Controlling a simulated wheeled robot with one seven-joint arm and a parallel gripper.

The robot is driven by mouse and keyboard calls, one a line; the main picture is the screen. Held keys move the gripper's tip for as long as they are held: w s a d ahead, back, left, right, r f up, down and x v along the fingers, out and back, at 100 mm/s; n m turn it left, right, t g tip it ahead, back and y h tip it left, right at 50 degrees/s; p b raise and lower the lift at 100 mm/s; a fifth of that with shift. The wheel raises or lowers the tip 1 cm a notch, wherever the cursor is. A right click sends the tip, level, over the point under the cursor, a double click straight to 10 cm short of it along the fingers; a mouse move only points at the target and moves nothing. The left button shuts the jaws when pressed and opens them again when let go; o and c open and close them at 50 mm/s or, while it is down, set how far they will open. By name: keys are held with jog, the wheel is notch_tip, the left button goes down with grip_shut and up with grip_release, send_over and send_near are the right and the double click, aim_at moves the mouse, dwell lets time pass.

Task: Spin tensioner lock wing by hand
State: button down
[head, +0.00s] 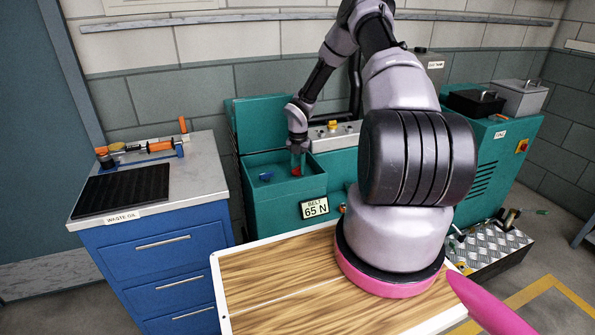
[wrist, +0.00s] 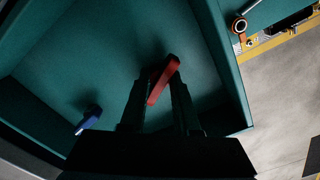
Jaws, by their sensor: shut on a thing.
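A red wing (wrist: 163,80) sits in the teal open-topped box and also shows as a small red spot in the head view (head: 296,171). My gripper (head: 298,160) reaches down into the box from above. In the wrist view my gripper (wrist: 158,96) has its two dark fingers on either side of the red wing, shut on it. The wing lies tilted between the fingers, and its lower part is partly hidden by them. A blue wing (wrist: 90,118) is apart at the left of the box and shows in the head view (head: 266,176).
The box walls (head: 285,211) surround my gripper closely. A label reading "BELT 65 N" (head: 315,208) is on the front. A blue drawer cabinet (head: 165,270) with tools stands left. A wooden-topped surface (head: 290,285) is in front. A checker-plate step (head: 490,250) is right.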

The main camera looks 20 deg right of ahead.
aim_at(298, 167)
jog(key=n, duration=0.4)
jog(key=shift+n, duration=0.4)
jog(key=n, duration=0.4)
jog(key=shift+n, duration=0.4)
jog(key=c, duration=0.8)
grip_release()
jog(key=shift+r, duration=4)
